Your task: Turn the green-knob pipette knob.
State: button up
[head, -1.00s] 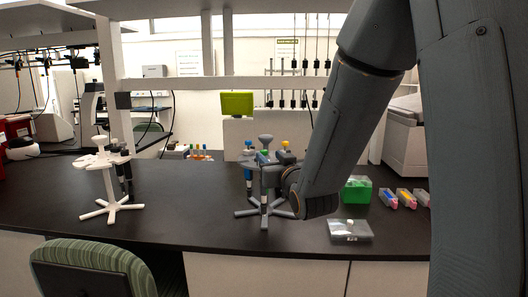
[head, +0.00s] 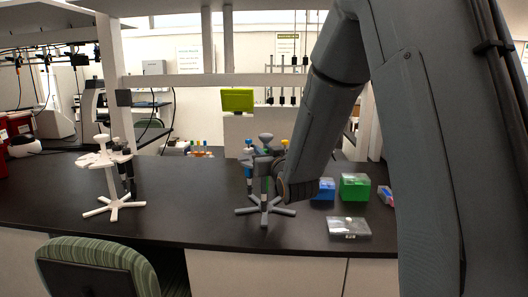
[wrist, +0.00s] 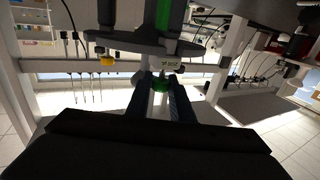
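The grey pipette stand (head: 265,210) stands on the dark bench in the head view, holding several pipettes. One with a blue knob (head: 248,152) shows at its left and a yellow knob (head: 284,143) at its right. A green pipette part (wrist: 163,14) shows at the top of that view. In the head view, my arm and the stand hide the gripper's fingers.
A white pipette stand (head: 112,185) is at the left of the bench. A blue box (head: 325,189), a green box (head: 355,187) and a clear flat case (head: 349,228) are at the right. A green chair (head: 100,265) is in front. The bench between the stands is clear.

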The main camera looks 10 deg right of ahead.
grip_shut()
jog(key=shift+a+f+m+h+b, duration=0.1)
jog(key=shift+m+h+b, duration=0.2)
jog(key=shift+h+b, duration=0.1)
jog(key=m+h+b, duration=0.1)
jog(key=m+h, duration=0.1)
jog(key=h, duration=0.1)
jog(key=shift+a+h, duration=0.1)
jog(key=shift+h, duration=0.3)
jog(key=m+g+h, duration=0.1)
jog(key=m+h, duration=0.1)
jog(key=h, duration=0.1)
jog(key=shift+m, duration=0.3)
jog(key=shift+m+g+h+p, duration=0.5)
jog(key=shift+m+g+h, duration=0.3)
jog(key=shift+h, duration=0.45)
jog(key=shift+m+g+h+p, duration=0.45)
jog(key=shift+m+g+h, duration=0.35)
jog(key=shift+h, duration=0.45)
jog(key=shift+d+m, duration=0.2)
jog(key=shift+m, duration=0.1)
